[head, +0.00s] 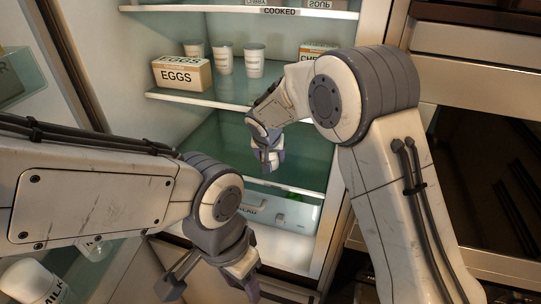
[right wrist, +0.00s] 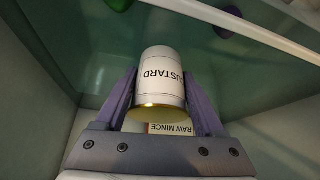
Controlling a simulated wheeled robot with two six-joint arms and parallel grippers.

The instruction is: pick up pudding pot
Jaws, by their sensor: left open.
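No label that I can read says pudding. In the right wrist view a white pot with a gold rim (right wrist: 160,78), its label reading "USTARD" with the first letters hidden, is upside down in the picture between the fingers of my right gripper (right wrist: 159,80). Whether the fingers touch it is unclear. In the head view my right gripper (head: 268,160) points down inside the fridge, below the egg shelf. Several white pots (head: 224,60) with unreadable labels stand on that shelf. My left gripper (head: 213,278) is open and empty at the bottom, in front of the fridge.
An egg box (head: 181,74) stands beside the white pots. A pack labelled "RAW MINCE" (right wrist: 170,129) shows by the rimmed pot. A clear drawer (head: 285,214) lies below my right gripper. A milk bottle (head: 32,281) is at lower left. The fridge's right wall is close to my right arm.

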